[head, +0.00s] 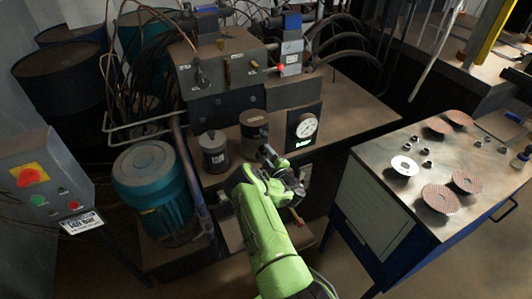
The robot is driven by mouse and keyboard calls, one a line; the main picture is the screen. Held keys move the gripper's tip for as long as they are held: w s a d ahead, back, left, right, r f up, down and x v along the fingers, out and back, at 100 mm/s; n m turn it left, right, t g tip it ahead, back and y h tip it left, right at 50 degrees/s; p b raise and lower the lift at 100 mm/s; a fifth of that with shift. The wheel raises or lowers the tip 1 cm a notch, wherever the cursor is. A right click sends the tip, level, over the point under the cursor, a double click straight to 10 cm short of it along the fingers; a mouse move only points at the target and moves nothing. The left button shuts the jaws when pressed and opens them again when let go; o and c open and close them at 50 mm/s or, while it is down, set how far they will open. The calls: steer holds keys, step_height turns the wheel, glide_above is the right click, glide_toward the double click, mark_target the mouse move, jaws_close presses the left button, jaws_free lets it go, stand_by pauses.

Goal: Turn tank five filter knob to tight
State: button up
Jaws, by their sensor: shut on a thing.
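My green arm reaches up from the bottom to the hydraulic unit. My gripper (267,153) is at the front of the unit, just below and in front of a brown canister (254,122). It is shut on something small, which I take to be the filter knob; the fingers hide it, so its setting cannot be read. A dark grey canister with a pale label (214,158) stands to the left, apart from the gripper. No tank number is readable.
A round pressure gauge (306,126) sits close right of the gripper. A teal motor (151,175) and grey control box (42,182) are left. A metal-topped bench (400,215) with several flap discs is right. Hoses and levers crowd the unit above.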

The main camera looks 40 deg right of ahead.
steer(key=shift+f+m, duration=0.1)
steer(key=shift+m, duration=0.7)
steer(key=o, duration=1)
steer(key=shift+o, duration=0.2)
steer(key=shift+p, duration=0.3)
steer(key=p+v, duration=1.4)
steer(key=v, duration=0.1)
steer(key=shift+s+r, duration=0.2)
steer(key=shift+s, duration=0.2)
steer(key=shift+a+f, duration=0.1)
steer(key=shift+a, duration=0.05)
